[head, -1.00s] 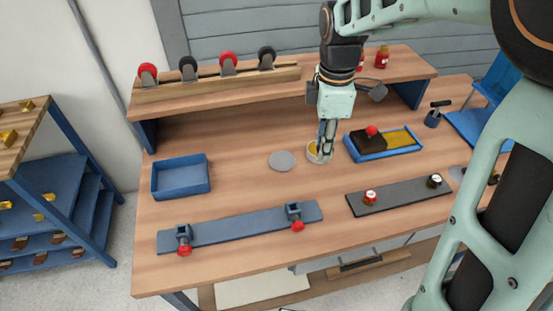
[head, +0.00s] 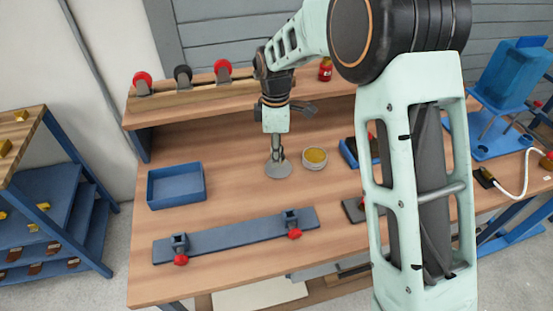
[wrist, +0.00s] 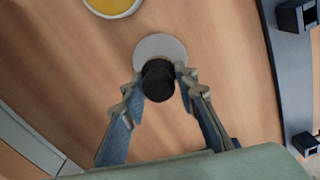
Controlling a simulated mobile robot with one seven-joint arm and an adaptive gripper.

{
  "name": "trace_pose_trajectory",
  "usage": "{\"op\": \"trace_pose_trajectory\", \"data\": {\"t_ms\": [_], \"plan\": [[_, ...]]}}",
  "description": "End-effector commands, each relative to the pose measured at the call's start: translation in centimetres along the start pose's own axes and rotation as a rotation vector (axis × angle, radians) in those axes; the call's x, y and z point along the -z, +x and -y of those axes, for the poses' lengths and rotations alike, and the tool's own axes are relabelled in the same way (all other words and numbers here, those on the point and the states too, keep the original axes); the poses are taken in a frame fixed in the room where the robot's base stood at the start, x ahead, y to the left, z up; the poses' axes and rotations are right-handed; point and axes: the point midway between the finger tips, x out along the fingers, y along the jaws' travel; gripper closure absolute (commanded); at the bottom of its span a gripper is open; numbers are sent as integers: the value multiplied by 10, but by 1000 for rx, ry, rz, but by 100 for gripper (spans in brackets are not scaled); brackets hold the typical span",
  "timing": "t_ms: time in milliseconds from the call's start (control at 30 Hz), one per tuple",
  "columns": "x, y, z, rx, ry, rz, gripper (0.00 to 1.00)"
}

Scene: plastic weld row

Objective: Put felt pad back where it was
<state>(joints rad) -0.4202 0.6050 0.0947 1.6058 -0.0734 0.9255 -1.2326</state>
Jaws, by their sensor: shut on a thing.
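My gripper (head: 277,156) points down over a flat light grey disc (head: 280,171) on the bench. In the wrist view its fingers are shut on a dark cylindrical piece (wrist: 158,82), which I take to be the felt pad. The dark piece overlaps the near part of the grey disc (wrist: 160,44) in that view. I cannot tell whether it touches the disc. In the head view the dark piece is not distinct between the fingers. A round tin with yellow contents (head: 314,157) stands just right of the disc.
A blue tray (head: 176,186) lies to the left. A blue-grey bar with red-knobbed clamps (head: 237,236) lies in front. A raised shelf with casters (head: 205,82) runs along the back. My arm hides much of the right side.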

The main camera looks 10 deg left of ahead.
Motion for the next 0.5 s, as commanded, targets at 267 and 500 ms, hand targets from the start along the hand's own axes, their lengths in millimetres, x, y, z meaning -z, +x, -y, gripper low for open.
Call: {"op": "trace_pose_trajectory", "data": {"t_ms": [267,500], "plan": [[-1,27,1,1,1,1,100],[-1,30,2,2,1,1,100]]}}
